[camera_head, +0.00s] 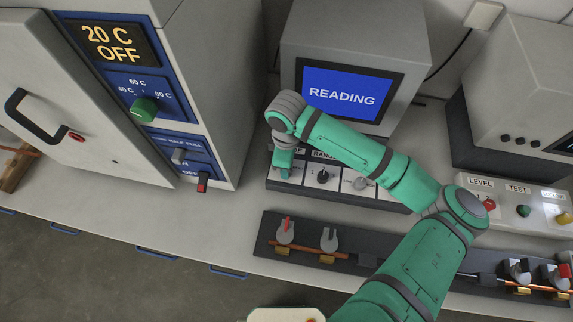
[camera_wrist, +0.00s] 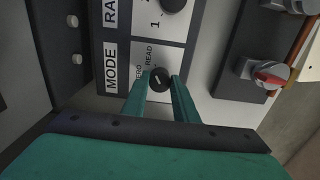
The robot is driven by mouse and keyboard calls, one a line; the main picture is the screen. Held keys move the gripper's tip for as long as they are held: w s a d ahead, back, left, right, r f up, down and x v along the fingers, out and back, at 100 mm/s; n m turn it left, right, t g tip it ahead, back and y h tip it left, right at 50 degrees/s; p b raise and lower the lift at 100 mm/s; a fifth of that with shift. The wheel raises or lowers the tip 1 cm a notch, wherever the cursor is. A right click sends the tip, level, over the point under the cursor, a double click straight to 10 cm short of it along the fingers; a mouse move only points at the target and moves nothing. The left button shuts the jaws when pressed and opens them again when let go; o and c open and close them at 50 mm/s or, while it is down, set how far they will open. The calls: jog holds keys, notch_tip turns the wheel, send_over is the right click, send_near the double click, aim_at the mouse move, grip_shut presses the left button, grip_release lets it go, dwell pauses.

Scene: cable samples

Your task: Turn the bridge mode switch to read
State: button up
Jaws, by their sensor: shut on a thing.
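The bridge (camera_head: 355,38) is a grey box with a blue screen (camera_head: 339,96) that reads READING. Its sloped front panel carries several knobs. The mode switch (camera_wrist: 160,79) is a small black knob under the MODE label in the wrist view, with ZERO and READ printed beside it. My gripper (camera_wrist: 162,86) is shut on this knob, one green finger on each side. In the head view my gripper (camera_head: 284,165) is at the panel's left end and hides the knob. I cannot clearly tell which word the knob's mark points at.
The black range knob (camera_head: 322,176) sits just right of my gripper. A dark rail (camera_head: 345,243) with clamps lies in front of the bridge. A chamber (camera_head: 205,80) reading 20 C OFF stands at left. A button box (camera_head: 500,205) stands at right.

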jog(key=shift+m, duration=0.3)
dwell(0.4)
jog(key=o, duration=1.1)
jog(key=shift+c, duration=0.2)
notch_tip(320, 180, up, 11)
jog(key=shift+f, duration=0.15)
